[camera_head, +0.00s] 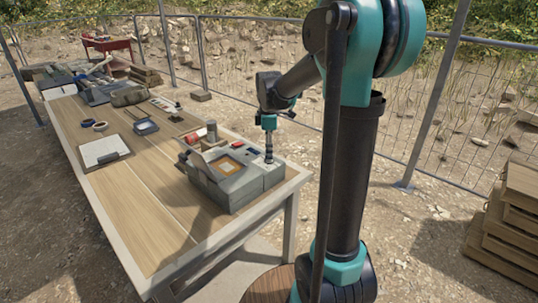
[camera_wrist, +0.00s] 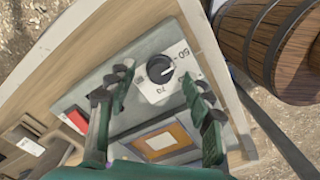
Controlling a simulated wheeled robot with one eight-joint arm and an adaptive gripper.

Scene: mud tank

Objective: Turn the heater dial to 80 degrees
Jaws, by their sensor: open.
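The heater (camera_head: 238,188) is a grey box on the near right end of the wooden table. Its dial (camera_wrist: 160,69) is a round black knob with a pale pointer mark, set in a white scale plate (camera_wrist: 180,86). The numbers 50 and 70 are readable on the plate; the mark points to the upper right in the wrist view, and its exact setting is too small to tell. My gripper (camera_head: 268,157) points down over the heater's right part. In the wrist view my gripper (camera_wrist: 163,80) is open, its green and black fingers apart on either side of the dial.
The heater's top also has an orange-framed window (camera_wrist: 162,141) and a red part (camera_wrist: 76,121). A clipboard (camera_head: 102,149) and tools lie farther along the table (camera_head: 135,205). A wooden barrel (camera_wrist: 268,40) is beside the table. Stacked wooden crates (camera_head: 508,225) stand at right.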

